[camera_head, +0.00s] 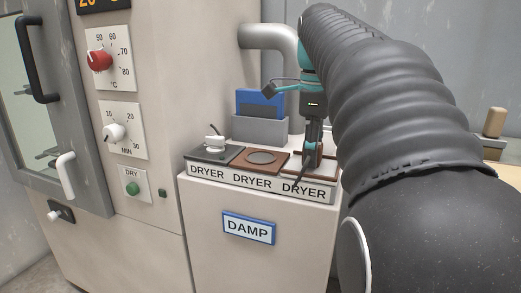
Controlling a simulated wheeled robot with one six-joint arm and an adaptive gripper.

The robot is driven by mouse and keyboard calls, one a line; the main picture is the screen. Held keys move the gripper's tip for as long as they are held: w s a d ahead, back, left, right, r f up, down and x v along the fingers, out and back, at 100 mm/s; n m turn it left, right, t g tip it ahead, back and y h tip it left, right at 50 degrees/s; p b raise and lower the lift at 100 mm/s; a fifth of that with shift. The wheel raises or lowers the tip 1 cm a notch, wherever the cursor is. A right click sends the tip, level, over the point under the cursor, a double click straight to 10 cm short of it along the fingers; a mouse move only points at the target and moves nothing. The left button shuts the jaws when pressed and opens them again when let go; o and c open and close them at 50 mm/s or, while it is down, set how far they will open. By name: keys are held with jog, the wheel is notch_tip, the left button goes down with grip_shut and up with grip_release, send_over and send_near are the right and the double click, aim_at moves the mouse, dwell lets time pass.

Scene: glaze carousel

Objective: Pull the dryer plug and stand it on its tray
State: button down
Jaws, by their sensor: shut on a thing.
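Three small square stands sit in a row on the cream cabinet, each over a label reading DRYER. The left stand (202,158) is dark grey and bears a small upright white piece (214,142) with a dark top. The middle stand (243,163) is brown with a bare round grey disc (262,157).
A grey holder (259,130) with a blue card (261,103) stands behind the stands, near a bent pipe (268,36). A blue-framed DAMP sign (248,228) is on the cabinet front. The kiln-like machine (150,190) with dials rises at left. My arm blocks the right side.

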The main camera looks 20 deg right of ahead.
jog(key=shift+f, duration=0.2)
jog(key=c, duration=0.6)
grip_release()
notch_tip(320, 180, up, 7)
jog(key=p, duration=0.4)
jog(key=shift+f, duration=0.1)
jog(key=w+a, duration=0.7)
jog(key=shift+w+a+f, duration=0.3)
jog(key=shift+w+f, duration=0.05)
jog(key=shift+f, duration=0.05)
